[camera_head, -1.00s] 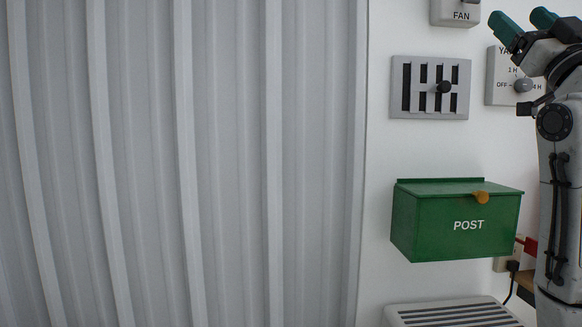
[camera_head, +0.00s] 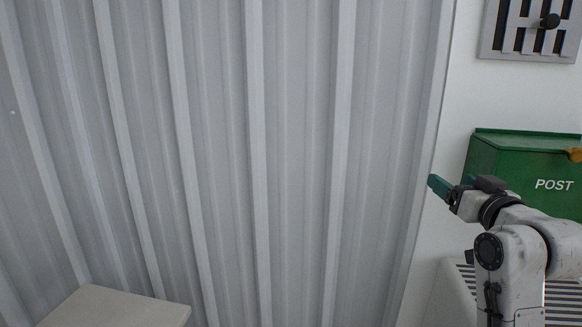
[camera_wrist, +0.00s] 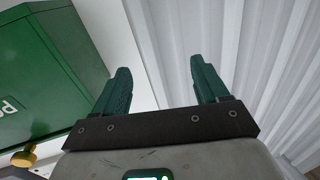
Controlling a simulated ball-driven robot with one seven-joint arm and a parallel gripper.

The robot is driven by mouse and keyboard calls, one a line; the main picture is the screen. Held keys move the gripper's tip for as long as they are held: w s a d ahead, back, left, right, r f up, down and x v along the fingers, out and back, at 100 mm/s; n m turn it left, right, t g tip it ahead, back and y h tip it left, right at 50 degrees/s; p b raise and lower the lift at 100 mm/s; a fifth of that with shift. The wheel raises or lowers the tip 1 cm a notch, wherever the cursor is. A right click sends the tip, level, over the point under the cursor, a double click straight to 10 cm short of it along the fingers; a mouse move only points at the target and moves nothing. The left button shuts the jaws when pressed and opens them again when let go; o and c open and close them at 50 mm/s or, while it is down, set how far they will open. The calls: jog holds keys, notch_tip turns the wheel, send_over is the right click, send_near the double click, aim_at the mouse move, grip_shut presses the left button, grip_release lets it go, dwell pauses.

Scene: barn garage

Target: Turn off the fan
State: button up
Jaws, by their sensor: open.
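The box labelled FAN is out of view now. My gripper (camera_head: 452,184) is in front of the wall at the right of the head view, just left of the green POST box, with teal fingertips pointing left. In the wrist view my gripper (camera_wrist: 160,88) has its two teal fingers spread apart with nothing between them. It faces the white wall and the grey corrugated panel.
The green POST box (camera_head: 500,160) hangs close behind my gripper and fills the left of the wrist view (camera_wrist: 50,60). A slotted grey plate (camera_head: 500,45) with a black knob is above it. A corrugated panel (camera_head: 220,150) fills the left. A beige flat top (camera_head: 115,310) is at lower left.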

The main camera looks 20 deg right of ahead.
jog(key=s+a+f+n+g+y, duration=0.1)
jog(key=s+a+f+g+y, duration=0.15)
jog(key=a+f, duration=0.55)
jog(key=s+a+f+n+g+y, duration=0.1)
jog(key=s+a+f+g, duration=0.3)
jog(key=f, duration=0.7)
jog(key=s+a+f+g+y, duration=0.1)
jog(key=s+a+f+y, duration=0.1)
jog(key=a+f, duration=0.65)
jog(key=s+a+f+g+p, duration=0.1)
jog(key=s+f+g, duration=0.3)
jog(key=s+f, duration=0.3)
jog(key=s+a+f+n+g, duration=0.1)
jog(key=s+f+g, duration=0.3)
jog(key=s+f, duration=0.4)
jog(key=s, duration=0.7)
jog(key=shift+s+a+n+g+p, duration=0.2)
jog(key=shift+a+n+g+p, duration=0.1)
jog(key=shift+g+p, duration=0.1)
